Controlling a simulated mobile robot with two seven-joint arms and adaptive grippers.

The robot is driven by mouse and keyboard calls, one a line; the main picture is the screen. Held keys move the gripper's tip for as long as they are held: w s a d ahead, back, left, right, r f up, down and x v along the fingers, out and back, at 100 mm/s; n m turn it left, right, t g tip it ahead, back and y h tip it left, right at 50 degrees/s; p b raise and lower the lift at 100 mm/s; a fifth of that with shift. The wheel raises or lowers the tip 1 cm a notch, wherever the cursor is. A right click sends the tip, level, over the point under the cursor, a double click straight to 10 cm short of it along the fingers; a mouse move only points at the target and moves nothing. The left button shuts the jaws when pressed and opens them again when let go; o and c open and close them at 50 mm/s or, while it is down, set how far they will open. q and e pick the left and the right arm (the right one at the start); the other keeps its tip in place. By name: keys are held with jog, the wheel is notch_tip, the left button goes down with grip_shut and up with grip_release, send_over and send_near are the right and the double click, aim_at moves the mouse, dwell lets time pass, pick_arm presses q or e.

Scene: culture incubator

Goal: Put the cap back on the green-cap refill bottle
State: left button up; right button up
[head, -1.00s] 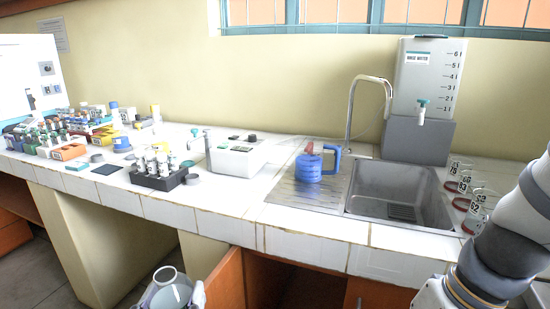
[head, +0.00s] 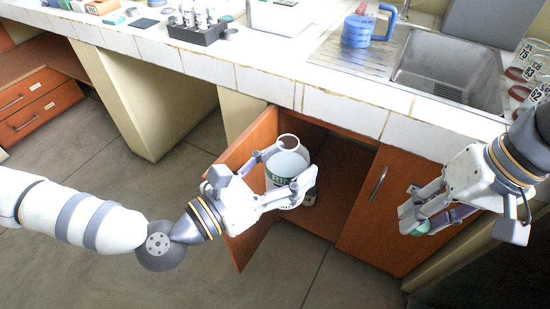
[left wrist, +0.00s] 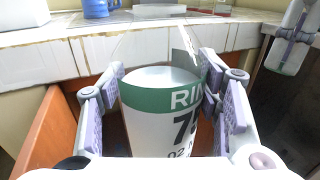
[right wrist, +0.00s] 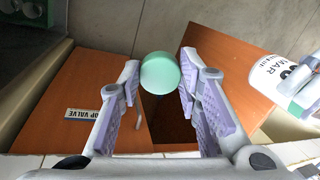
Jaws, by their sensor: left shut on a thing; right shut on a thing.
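The refill bottle (head: 287,164), white with a green label band, is in my left gripper (head: 287,169), whose fingers are shut around its sides. It looks roughly upright, and its round mouth shows with no cap on it. In the left wrist view the bottle (left wrist: 155,112) fills the space between the fingers. My right gripper (head: 411,220) is shut on the green cap (head: 420,228), to the right of the bottle and lower in the head view. In the right wrist view the round cap (right wrist: 160,73) sits between the fingertips, with the bottle (right wrist: 275,78) apart at right.
The bottle is in front of an open cabinet with an orange door (head: 254,205). A closed door (head: 372,205) is beside it. The tiled counter edge (head: 345,110) runs above both grippers. A blue jug (head: 358,32) stands by the sink (head: 450,65).

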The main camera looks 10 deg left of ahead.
jog(key=w+a+r+n+g+h, duration=0.15)
jog(key=a+r+n, duration=0.45)
jog(key=a+n, duration=0.65)
notch_tip(320, 180, up, 11)
jog(key=n+t+h, duration=0.2)
jog(key=n, duration=0.5)
send_over(290, 142)
jog(key=shift+r+m+g+y, duration=0.2)
jog(key=shift+m+g+y, duration=0.05)
jog(key=shift+f, duration=2.05)
jog(key=shift+f, duration=0.1)
jog(key=shift+f, duration=0.8)
jog(key=shift+f, duration=0.5)
